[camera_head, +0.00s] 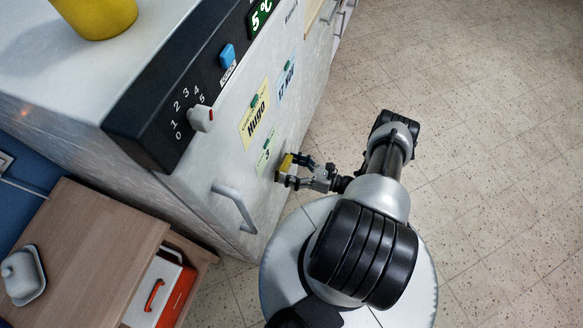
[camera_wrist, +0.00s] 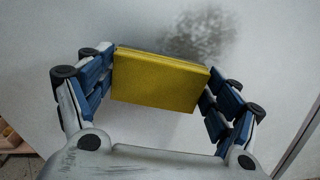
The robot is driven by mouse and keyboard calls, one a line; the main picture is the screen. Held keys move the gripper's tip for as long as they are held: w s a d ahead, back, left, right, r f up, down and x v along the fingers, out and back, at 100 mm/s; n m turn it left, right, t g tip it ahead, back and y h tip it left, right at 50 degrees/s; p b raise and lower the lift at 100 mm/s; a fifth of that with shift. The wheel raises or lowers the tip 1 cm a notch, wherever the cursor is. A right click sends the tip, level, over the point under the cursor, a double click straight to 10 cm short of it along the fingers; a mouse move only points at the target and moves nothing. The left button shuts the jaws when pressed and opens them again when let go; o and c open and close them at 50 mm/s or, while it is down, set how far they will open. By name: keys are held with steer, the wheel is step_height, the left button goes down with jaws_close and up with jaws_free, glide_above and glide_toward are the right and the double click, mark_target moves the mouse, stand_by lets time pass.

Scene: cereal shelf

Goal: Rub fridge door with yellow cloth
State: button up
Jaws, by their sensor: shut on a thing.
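The yellow cloth (camera_wrist: 160,82) is a folded, flat block held between the two fingers of my gripper (camera_wrist: 160,85) in the wrist view. In the head view my gripper (camera_head: 290,172) is at the fridge door (camera_head: 225,165), with a small bit of the yellow cloth (camera_head: 286,162) showing. The fridge door (camera_wrist: 60,30) is pale grey and fills the wrist view behind the cloth. A dark grey smudge (camera_wrist: 203,34) is on the door just beyond the cloth's upper edge. I cannot tell whether the cloth touches the door.
The door has a grey handle (camera_head: 235,205) and paper notes (camera_head: 254,114) held by magnets. Above is a black panel with a dial (camera_head: 201,117) and blue switch (camera_head: 227,56). A wooden cabinet (camera_head: 80,255) with an open drawer stands at lower left. Tiled floor (camera_head: 480,130) is clear at right.

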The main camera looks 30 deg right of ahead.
steer(key=shift+w+a, duration=0.3)
steer(key=shift+w, duration=0.1)
steer(key=shift+d, duration=0.1)
